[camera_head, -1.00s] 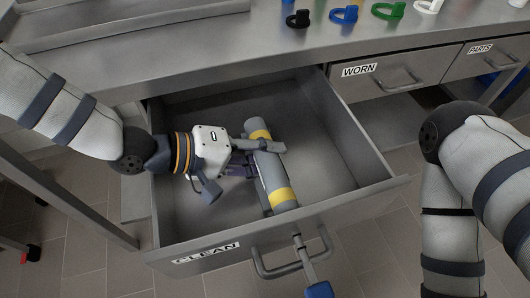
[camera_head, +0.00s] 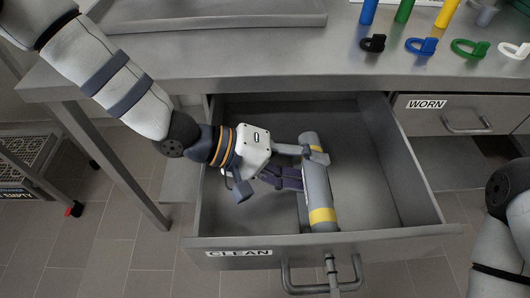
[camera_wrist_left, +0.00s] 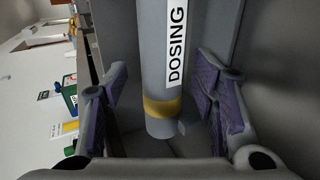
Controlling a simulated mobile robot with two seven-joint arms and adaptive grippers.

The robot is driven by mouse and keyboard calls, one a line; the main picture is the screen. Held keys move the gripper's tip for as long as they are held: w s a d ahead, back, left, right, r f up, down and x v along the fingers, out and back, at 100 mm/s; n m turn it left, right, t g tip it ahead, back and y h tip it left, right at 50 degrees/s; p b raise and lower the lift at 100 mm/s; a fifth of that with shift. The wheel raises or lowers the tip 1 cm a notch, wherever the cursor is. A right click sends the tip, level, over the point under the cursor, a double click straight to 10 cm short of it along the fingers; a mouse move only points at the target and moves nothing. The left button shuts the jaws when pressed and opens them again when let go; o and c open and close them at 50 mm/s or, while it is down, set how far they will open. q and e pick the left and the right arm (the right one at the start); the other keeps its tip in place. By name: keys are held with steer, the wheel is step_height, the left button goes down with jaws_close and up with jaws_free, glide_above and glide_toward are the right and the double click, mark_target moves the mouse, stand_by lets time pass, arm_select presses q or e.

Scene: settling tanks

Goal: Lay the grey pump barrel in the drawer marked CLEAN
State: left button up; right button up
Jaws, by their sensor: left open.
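The grey pump barrel (camera_head: 317,186), with yellow bands, lies lengthwise in the open drawer marked CLEAN (camera_head: 228,243), its lower end close behind the front panel. The wrist view shows the barrel (camera_wrist_left: 158,60) with a DOSING label and a yellow band near its end. My left gripper (camera_head: 312,170) is inside the drawer, reaching in from the left. In the wrist view its open fingers (camera_wrist_left: 165,105) stand on both sides of the barrel with gaps showing.
The drawer marked WORN (camera_head: 440,103) is shut at right. Colored rings, including a blue one (camera_head: 420,46), lie on the bench above. The drawer floor right of the barrel is clear.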

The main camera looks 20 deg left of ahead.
arm_select(q)
steer(key=p+v, duration=0.1)
steer(key=v, duration=0.8)
steer(key=shift+s+a+r+p, duration=0.15)
steer(key=shift+s+a+p, duration=0.05)
steer(key=shift+a+p, duration=0.2)
arm_select(e)
steer(key=shift+w+r+t, duration=0.3)
steer(key=shift+w+r, duration=0.55)
steer(key=shift+r, duration=0.2)
